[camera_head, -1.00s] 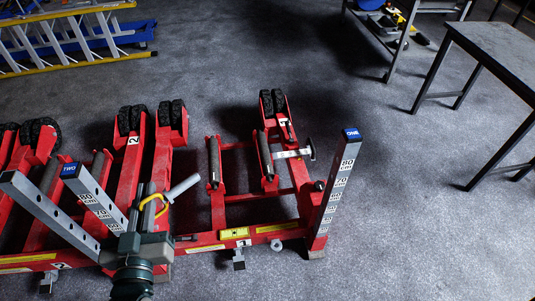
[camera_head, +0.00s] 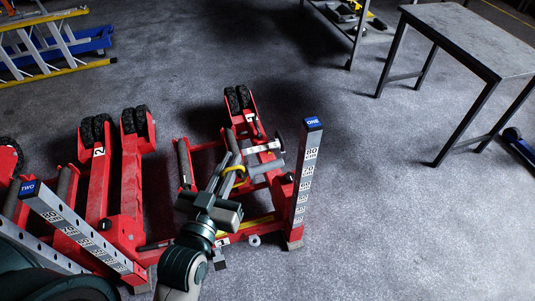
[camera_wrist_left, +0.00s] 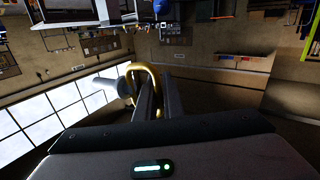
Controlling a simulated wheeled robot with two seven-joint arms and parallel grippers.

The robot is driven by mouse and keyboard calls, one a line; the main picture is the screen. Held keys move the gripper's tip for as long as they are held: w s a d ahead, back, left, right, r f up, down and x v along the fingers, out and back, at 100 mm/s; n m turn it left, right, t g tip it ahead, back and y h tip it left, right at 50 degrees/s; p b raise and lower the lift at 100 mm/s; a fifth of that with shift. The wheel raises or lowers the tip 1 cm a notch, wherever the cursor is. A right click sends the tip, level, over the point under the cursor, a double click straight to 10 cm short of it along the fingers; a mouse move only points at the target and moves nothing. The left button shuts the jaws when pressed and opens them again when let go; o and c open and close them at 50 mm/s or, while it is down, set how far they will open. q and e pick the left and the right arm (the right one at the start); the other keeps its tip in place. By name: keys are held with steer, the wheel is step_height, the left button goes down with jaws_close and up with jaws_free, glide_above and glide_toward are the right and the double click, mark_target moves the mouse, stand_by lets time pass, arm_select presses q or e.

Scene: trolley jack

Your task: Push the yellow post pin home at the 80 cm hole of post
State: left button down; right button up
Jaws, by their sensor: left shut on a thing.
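The yellow post pin has a yellow loop handle (camera_head: 238,170) and a pale grey rod that points right. My left gripper (camera_head: 226,174) is shut on the loop, above the red trolley jack frame. In the left wrist view the loop (camera_wrist_left: 150,72) sits at the fingers (camera_wrist_left: 160,98), with the rod on its left. The post marked ONE (camera_head: 303,185) stands upright to the right of the pin, its 80 label near the blue cap (camera_head: 312,124). The rod seems to end short of it; depth is hard to tell. The hole itself cannot be made out. My right gripper is not in view.
The post marked TWO (camera_head: 82,236) stands at the left. Red jack frames with black wheels (camera_head: 238,99) fill the left and middle floor. A grey table (camera_head: 470,42) stands at the upper right and a ladder (camera_head: 45,42) at the upper left. Floor right of post ONE is clear.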

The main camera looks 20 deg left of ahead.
arm_select(q)
steer(key=shift+w+d, duration=0.2)
steer(key=shift+d, duration=0.15)
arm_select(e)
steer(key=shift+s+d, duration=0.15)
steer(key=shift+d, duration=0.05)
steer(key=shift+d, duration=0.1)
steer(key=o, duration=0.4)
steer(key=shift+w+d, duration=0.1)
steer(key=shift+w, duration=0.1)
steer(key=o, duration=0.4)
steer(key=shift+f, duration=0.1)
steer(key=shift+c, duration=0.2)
arm_select(q)
steer(key=w+a+f+b, duration=0.2)
steer(key=w+f+b, duration=0.5)
steer(key=w+f, duration=0.3)
steer(key=w+a+f+b, duration=0.3)
steer(key=w+f+b, duration=0.4)
steer(key=w+f, duration=0.3)
steer(key=shift+f+m, duration=0.4)
steer(key=shift+f, duration=0.35)
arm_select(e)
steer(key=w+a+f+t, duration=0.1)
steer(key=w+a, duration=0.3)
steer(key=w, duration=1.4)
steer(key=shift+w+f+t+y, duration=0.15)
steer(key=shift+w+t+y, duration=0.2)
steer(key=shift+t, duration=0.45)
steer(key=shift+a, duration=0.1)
